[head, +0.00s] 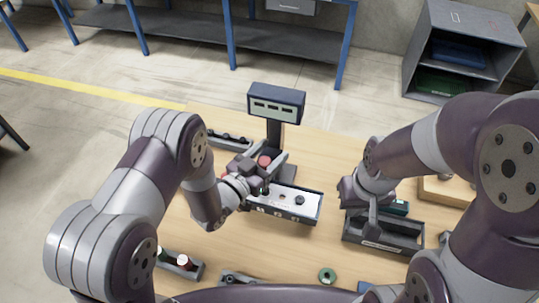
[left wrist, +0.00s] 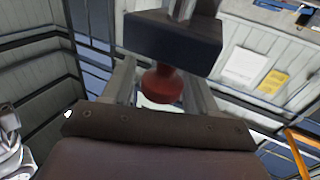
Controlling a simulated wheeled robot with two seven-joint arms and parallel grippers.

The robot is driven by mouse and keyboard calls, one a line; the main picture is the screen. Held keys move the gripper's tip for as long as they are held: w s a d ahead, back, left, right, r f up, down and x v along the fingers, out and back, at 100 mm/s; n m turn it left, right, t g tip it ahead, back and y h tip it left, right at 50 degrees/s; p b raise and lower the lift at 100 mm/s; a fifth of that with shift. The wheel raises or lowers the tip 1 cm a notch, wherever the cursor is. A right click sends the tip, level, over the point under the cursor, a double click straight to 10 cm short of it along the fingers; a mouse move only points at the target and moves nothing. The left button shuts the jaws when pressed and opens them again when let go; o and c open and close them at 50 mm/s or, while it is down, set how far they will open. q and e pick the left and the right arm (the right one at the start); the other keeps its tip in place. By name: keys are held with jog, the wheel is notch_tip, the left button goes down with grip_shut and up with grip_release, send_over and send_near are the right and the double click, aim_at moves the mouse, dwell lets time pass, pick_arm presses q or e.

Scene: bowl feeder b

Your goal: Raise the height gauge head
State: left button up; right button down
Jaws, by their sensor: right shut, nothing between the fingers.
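The height gauge stands at the table's far edge, with a dark display box (head: 276,103) on a dark post (head: 273,135). A red knob (head: 264,160) shows low in front of the post. My left gripper (head: 258,176) is at this knob. In the left wrist view the red knob (left wrist: 163,86) sits between my two spread fingers, under a dark block (left wrist: 173,40). I see a gap beside the knob, and no clear grip. My right gripper (head: 370,210) is shut and empty above a dark tray (head: 384,240) at the right.
A grey box with a light top panel (head: 293,203) lies in front of the gauge. A small tray with bottles (head: 180,265) and a green ring (head: 327,275) lie near the front. A wooden block (head: 447,190) is at the right.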

pick_arm(q)
jog(key=shift+s+f, duration=0.1)
jog(key=shift+s+a+f, duration=0.1)
jog(key=shift+a, duration=0.1)
jog(key=b+v, duration=0.3)
jog(key=v, duration=0.9)
jog(key=shift+b, duration=0.4)
jog(key=shift+s+a, duration=0.1)
